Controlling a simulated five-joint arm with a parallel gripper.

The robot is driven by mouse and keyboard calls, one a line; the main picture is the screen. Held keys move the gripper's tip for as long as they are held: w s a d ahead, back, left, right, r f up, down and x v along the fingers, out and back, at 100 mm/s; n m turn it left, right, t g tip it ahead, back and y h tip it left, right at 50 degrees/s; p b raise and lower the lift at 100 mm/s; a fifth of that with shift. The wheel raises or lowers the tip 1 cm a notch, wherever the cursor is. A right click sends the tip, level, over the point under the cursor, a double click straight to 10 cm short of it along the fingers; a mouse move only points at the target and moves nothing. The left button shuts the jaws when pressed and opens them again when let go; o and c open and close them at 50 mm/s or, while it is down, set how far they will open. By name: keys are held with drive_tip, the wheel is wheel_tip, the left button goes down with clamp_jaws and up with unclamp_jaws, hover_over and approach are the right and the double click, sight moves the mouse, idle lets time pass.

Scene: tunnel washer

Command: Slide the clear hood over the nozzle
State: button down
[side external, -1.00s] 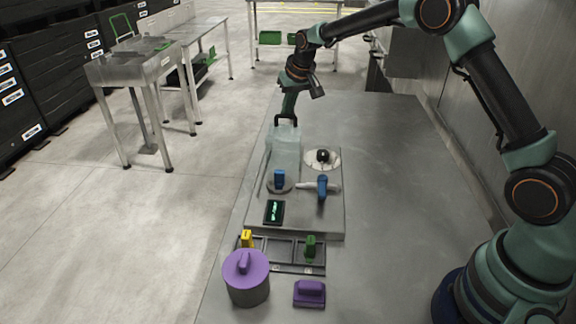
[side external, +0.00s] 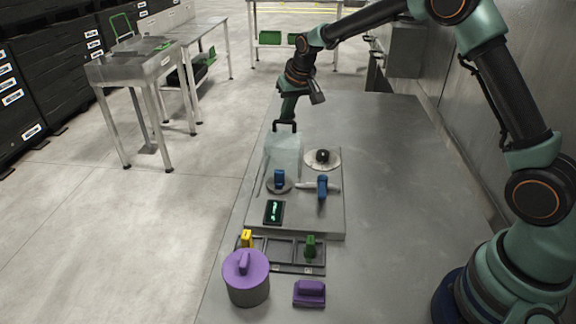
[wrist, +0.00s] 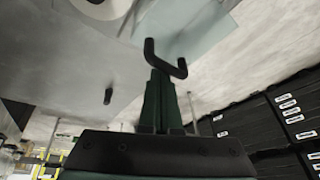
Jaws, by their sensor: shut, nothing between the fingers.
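The clear hood (side external: 282,152) is a pale see-through box standing on the grey plate, with a black U-shaped handle (side external: 285,125) at its far top end. A blue piece on a round grey base (side external: 279,177), which may be the nozzle, shows at the hood's near edge. I cannot tell how far the hood covers it. My gripper (side external: 287,117) is shut at the handle, with nothing seen between its fingers. In the wrist view, my closed fingertips (wrist: 160,78) are close against the handle (wrist: 166,62), and a pane of the hood (wrist: 190,28) shows beyond.
A white disc with a black knob (side external: 322,157) and a blue-handled valve (side external: 322,186) are right of the hood. A dark display (side external: 274,212), a tray (side external: 280,267), a purple-lidded pot (side external: 247,285) and a purple block (side external: 310,294) are nearer. The table's right side is clear.

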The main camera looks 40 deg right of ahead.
drive_tip(key=shift+s+a, duration=1.05)
drive_tip(key=shift+s+a, duration=1.05)
drive_tip(key=shift+s+a+y, duration=0.3)
drive_tip(key=shift+s+a, duration=0.35)
drive_tip(key=shift+s, duration=0.05)
wheel_tip(320, 180, up, 6)
drive_tip(key=shift+w+d, duration=0.3)
drive_tip(key=shift+w, duration=0.05)
drive_tip(key=shift+r, duration=0.1)
drive_tip(key=s+d+r+n, duration=0.1)
drive_tip(key=s+r, duration=0.2)
drive_tip(key=s, duration=0.3)
drive_tip(key=s+d+r, duration=0.1)
drive_tip(key=s+r, duration=0.3)
drive_tip(key=s, duration=0.1)
drive_tip(key=s+d+f+n+t, duration=0.1)
drive_tip(key=s, duration=1.2)
drive_tip(key=shift+s+f+n, duration=0.35)
drive_tip(key=shift+f+n, duration=0.05)
